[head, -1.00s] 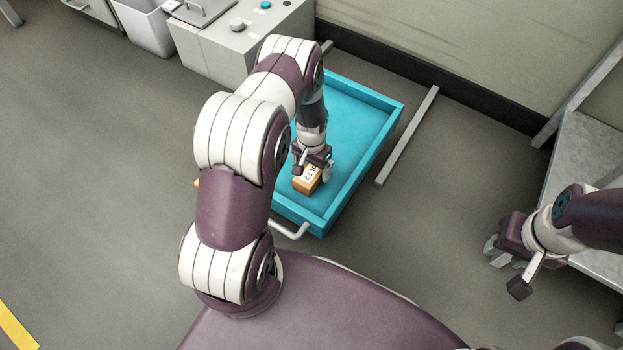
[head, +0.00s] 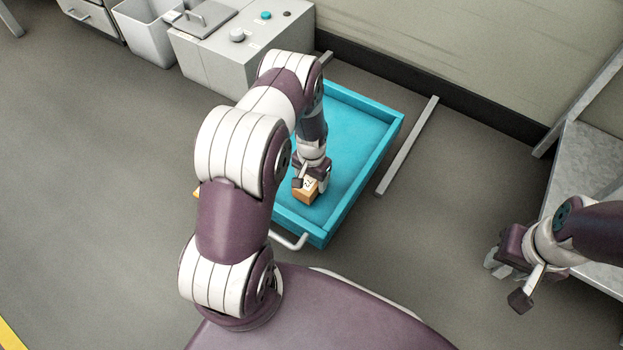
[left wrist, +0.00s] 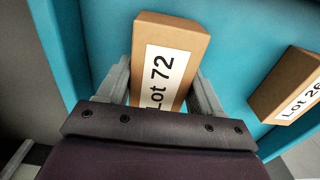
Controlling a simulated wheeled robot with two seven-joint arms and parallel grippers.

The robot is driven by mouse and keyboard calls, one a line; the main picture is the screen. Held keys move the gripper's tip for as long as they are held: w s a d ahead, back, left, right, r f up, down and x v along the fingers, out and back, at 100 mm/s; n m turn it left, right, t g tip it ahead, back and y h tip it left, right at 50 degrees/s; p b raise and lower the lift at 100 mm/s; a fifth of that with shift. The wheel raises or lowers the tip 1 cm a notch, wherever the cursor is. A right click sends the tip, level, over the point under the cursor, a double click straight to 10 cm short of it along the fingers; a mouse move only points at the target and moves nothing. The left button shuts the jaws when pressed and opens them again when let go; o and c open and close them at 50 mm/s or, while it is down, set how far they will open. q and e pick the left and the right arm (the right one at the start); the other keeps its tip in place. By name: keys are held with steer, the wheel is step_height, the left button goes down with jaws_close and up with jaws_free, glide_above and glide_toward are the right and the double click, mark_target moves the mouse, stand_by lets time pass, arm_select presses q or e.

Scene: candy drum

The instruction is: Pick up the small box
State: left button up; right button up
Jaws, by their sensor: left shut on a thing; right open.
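The small box is an orange-brown carton (head: 306,192) with a white label, inside the blue tray (head: 369,161) in the head view. In the left wrist view the box (left wrist: 176,37) reads "Lot 72". My left gripper (head: 311,182) is shut on it, with a finger along each side (left wrist: 160,90). Whether the box touches the tray floor I cannot tell. A second carton (left wrist: 289,83), labelled "Lot 26" as far as it shows, lies to the right in the left wrist view. My right gripper (head: 506,281) is open and empty at the right, away from the tray.
The blue tray has raised walls and a pale handle (head: 290,241) at its near end. A grey machine (head: 232,50) stands behind it at the left. A grey bar (head: 407,146) lies to its right, and a grey metal stand (head: 580,165) is at the far right.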

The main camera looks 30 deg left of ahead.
arm_select(q)
step_height(320, 180, up, 3)
steer(key=shift+r+p, duration=0.1)
steer(key=shift+p, duration=0.6)
steer(key=w+d+r+p, duration=0.5)
steer(key=d+r, duration=0.1)
steer(key=d, duration=0.4)
steer(key=s+a+r+p, duration=0.1)
steer(key=r+p, duration=2)
steer(key=r, duration=0.6)
steer(key=s+a+r+n+p, duration=0.1)
steer(key=s+r+p, duration=0.1)
steer(key=r+p, duration=1.9)
step_height(320, 180, up, 6)
steer(key=shift+s+a+f, duration=0.1)
steer(key=shift+s+a, duration=0.1)
steer(key=shift+s, duration=0.1)
arm_select(e)
step_height(320, 180, up, 50)
steer(key=shift+f, duration=0.25)
